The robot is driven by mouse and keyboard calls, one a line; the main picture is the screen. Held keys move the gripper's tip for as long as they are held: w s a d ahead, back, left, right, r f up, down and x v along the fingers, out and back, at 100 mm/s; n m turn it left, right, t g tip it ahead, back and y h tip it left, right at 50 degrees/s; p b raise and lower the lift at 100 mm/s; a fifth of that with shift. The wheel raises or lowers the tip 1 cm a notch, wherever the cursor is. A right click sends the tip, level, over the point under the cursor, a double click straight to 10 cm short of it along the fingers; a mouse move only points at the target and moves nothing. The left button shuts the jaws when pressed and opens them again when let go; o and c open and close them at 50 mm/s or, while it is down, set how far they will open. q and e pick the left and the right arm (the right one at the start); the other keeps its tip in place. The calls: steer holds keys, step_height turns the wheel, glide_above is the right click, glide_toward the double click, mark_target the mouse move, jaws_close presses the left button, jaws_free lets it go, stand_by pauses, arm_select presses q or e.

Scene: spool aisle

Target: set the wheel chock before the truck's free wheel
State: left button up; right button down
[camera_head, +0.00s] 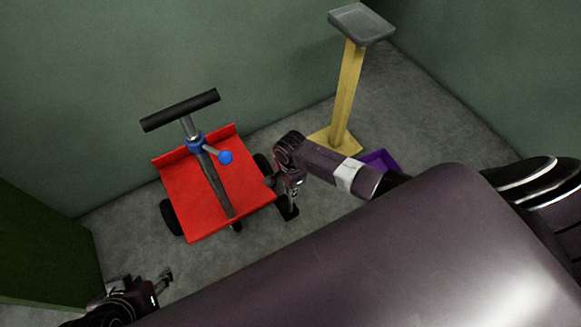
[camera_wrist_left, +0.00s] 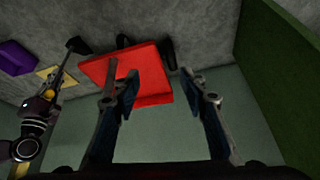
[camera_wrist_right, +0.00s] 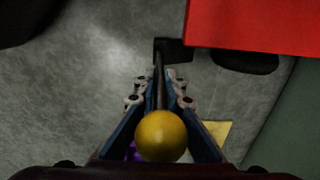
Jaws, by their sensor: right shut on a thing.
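The truck is a red platform cart (camera_head: 210,205) with a black handlebar; it also shows in the left wrist view (camera_wrist_left: 142,82). Its black wheels show at the left (camera_head: 171,217) and far right (camera_head: 262,163). My right gripper (camera_head: 290,188) is shut on the rod of the wheel chock, a black block (camera_wrist_right: 172,50) with a yellow ball (camera_wrist_right: 161,136) at the near end. In the right wrist view the block is beside the red deck, apart from a black wheel (camera_wrist_right: 246,62). My left gripper (camera_head: 165,280) is open and empty, left of the truck's near side.
A yellow post (camera_head: 347,95) with a grey tray on top stands behind on a yellow base. A purple tray (camera_head: 381,160) lies on the floor by it. Green walls close the back and right; a dark green panel (camera_head: 40,245) stands left. Grey floor is clear before the truck.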

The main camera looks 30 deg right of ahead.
arm_select(q)
steer(key=shift+w+d+r+t+h+b, duration=0.85)
steer(key=shift+w+d+r+t, duration=0.5)
steer(key=shift+w+r+t, duration=1.55)
steer(key=shift+w+d+r+t+h+b, duration=0.55)
steer(key=shift+w+d+r+t+b, duration=0.75)
steer(key=shift+w+r, duration=2.65)
steer(key=s+d+r+m+t+h+b, duration=0.1)
steer(key=s+r+t+h+b, duration=0.2)
steer(key=r+t, duration=0.8)
steer(key=shift+s+d+r+t, duration=0.25)
steer(key=shift+s+r, duration=0.35)
steer(key=shift+r, duration=3.4)
arm_select(e)
steer(key=w+f, duration=0.3)
steer(key=w, duration=0.5)
steer(key=shift+a+f, duration=0.25)
steer(key=shift+f, duration=0.05)
